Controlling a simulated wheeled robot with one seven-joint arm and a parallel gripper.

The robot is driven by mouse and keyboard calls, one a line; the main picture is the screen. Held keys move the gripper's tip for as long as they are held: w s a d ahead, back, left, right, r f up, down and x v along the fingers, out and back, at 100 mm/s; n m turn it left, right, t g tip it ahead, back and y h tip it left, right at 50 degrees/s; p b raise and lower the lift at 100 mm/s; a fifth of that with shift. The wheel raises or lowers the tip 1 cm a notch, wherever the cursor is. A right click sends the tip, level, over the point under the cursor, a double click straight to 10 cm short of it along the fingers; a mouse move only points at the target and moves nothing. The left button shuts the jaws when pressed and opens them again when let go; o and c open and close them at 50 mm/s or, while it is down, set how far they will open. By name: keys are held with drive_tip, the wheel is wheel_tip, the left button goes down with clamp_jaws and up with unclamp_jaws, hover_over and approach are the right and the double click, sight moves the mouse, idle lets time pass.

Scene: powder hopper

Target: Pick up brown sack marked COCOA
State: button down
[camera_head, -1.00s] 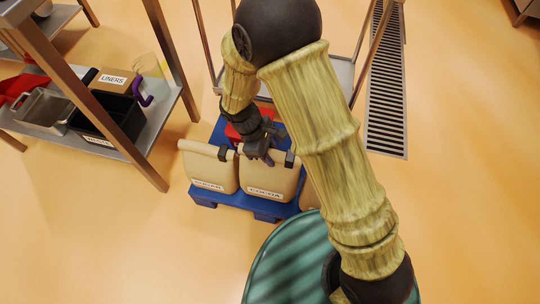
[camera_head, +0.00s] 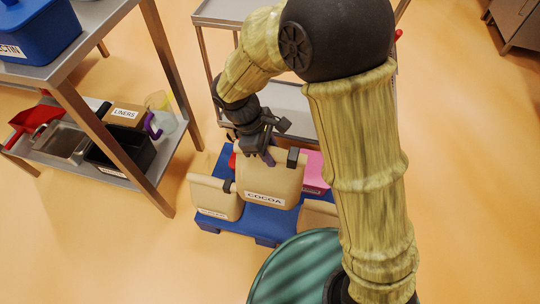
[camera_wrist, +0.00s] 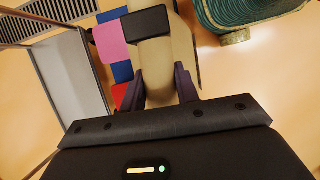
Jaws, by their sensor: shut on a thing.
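The brown sack marked COCOA (camera_head: 265,184) hangs upright from my gripper (camera_head: 268,155) in the head view, its label facing the camera. It appears raised above the blue pallet (camera_head: 262,220). My gripper is shut on its top edge, and a dark clip sits beside the grip. In the wrist view the sack (camera_wrist: 160,70) lies between my two dark fingers (camera_wrist: 160,88), with a dark clip on it. The sack's far side is hidden in the head view.
Another tan sack (camera_head: 214,198) stands left on the pallet, and another (camera_head: 316,215) at right. A pink item (camera_head: 315,170) lies behind. A steel shelf (camera_head: 150,165) stands left, a steel cart (camera_head: 290,103) behind.

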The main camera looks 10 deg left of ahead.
drive_tip(key=shift+r+p, duration=0.3)
drive_tip(key=shift+r, duration=0.9)
